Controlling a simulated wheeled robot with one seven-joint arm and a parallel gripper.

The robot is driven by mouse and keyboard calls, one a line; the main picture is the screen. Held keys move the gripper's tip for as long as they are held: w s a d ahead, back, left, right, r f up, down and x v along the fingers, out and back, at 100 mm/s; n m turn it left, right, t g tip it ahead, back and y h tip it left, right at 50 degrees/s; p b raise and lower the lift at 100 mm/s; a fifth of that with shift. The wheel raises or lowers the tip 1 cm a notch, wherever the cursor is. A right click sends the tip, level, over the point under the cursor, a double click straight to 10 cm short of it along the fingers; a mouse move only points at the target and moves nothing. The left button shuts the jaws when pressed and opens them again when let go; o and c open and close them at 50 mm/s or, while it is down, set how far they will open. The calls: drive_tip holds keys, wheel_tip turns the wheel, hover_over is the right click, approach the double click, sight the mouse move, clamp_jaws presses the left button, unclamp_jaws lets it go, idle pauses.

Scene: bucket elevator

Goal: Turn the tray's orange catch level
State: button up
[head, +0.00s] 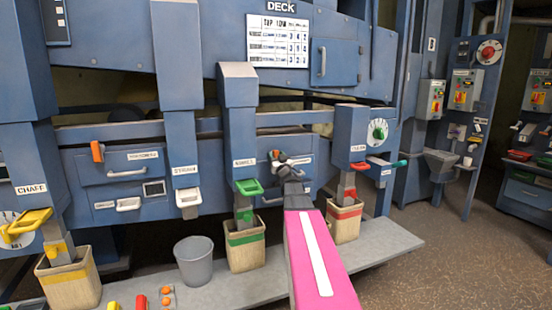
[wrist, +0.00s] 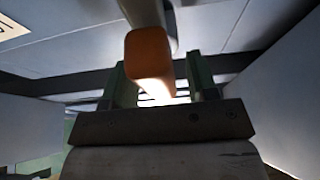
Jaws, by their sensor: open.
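My gripper (head: 282,160) is raised in front of the blue machine, at the upper right drawer-like tray (head: 262,192). An orange catch (head: 275,155) shows just beside my fingertips, partly hidden by them. In the wrist view the orange catch (wrist: 150,62) is a rounded block close ahead, in line with the gap between my two greenish fingers (wrist: 157,84). The fingers are apart, one on each side; I cannot tell whether either touches it. A second orange catch (head: 97,151) stands upright at the left tray (head: 120,165). The near catch's exact tilt is unclear.
Green (head: 249,187) and white (head: 188,198) spout handles stick out left of my arm, a red one (head: 378,161) to the right. Bins and a grey bucket (head: 194,262) stand on the low ledge (head: 385,245). Open floor lies right.

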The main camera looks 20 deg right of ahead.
drive_tip(key=c, duration=0.9)
drive_tip(key=shift+n, duration=0.3)
drive_tip(key=n+y, duration=0.1)
drive_tip(key=n, duration=0.2)
drive_tip(key=n+y, duration=0.2)
drive_tip(key=n, duration=0.1)
drive_tip(key=shift+a+g, duration=0.2)
drive_tip(key=shift+g, duration=0.1)
drive_tip(key=n+g+y, duration=0.1)
drive_tip(key=n, duration=0.2)
drive_tip(key=n+g+y, duration=0.1)
drive_tip(key=n+y, duration=0.1)
drive_tip(key=n, duration=0.1)
drive_tip(key=shift+a+f, duration=0.2)
drive_tip(key=n+g, duration=0.1)
drive_tip(key=n, duration=0.4)
drive_tip(key=shift+s+a+f+n+g+y, duration=0.1)
drive_tip(key=shift+a+f+n+g+y, duration=0.1)
drive_tip(key=shift+n+g+y, duration=0.15)
drive_tip(key=shift+f+n+g, duration=0.15)
drive_tip(key=shift+n+g, duration=0.3)
drive_tip(key=shift+n, duration=0.6)
drive_tip(key=shift+f+n+g, duration=0.1)
drive_tip(key=shift+n+g, duration=0.3)
drive_tip(key=shift+n, duration=0.6)
